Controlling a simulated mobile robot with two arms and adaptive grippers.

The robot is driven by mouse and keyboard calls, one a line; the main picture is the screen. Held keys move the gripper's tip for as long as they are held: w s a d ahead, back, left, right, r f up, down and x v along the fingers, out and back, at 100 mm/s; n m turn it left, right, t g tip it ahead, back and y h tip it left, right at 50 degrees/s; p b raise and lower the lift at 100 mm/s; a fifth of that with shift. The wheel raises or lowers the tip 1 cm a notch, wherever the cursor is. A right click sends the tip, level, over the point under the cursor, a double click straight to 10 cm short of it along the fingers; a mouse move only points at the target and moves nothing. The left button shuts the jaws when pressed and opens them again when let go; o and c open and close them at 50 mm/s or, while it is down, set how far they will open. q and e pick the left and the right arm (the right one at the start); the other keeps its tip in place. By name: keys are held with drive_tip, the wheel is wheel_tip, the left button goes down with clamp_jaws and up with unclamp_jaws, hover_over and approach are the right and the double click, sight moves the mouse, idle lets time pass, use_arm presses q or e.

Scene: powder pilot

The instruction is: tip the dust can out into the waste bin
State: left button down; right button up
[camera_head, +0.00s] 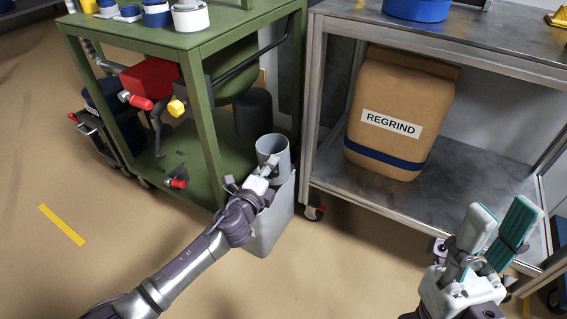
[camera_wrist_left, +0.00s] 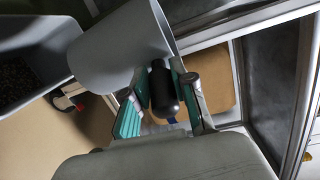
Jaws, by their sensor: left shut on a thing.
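The dust can (camera_head: 273,150) is a grey open-topped cylinder at the mouth of the light grey waste bin (camera_head: 272,232). Its rim faces up in the head view, so it looks roughly upright. My left gripper (camera_head: 266,172) is shut on the can's dark handle (camera_wrist_left: 163,90), which sits between the teal fingers in the left wrist view. There the can's grey wall (camera_wrist_left: 120,50) fills the upper middle, and the bin (camera_wrist_left: 52,38) shows at upper left with dark grains inside. The can's contents are hidden. My right gripper (camera_head: 492,235) is open and empty at lower right.
A green cart (camera_head: 205,120) stands just left of the bin. A metal shelf cart (camera_head: 325,165) with a brown REGRIND sack (camera_head: 400,110) stands to the right. The floor in front, left of my left arm, is clear apart from a yellow stripe (camera_head: 62,225).

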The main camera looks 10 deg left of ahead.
sight(283, 162)
use_arm(q)
drive_tip(key=w, duration=0.1)
drive_tip(key=w+d+f+h, duration=0.1)
drive_tip(key=shift+w+d+f, duration=0.2)
drive_tip(key=shift+w+f, duration=0.05)
drive_tip(key=shift+w, duration=0.05)
drive_tip(key=shift+w+d+f+m, duration=0.2)
drive_tip(key=shift+w+d+m, duration=0.1)
drive_tip(key=shift+m, duration=0.1)
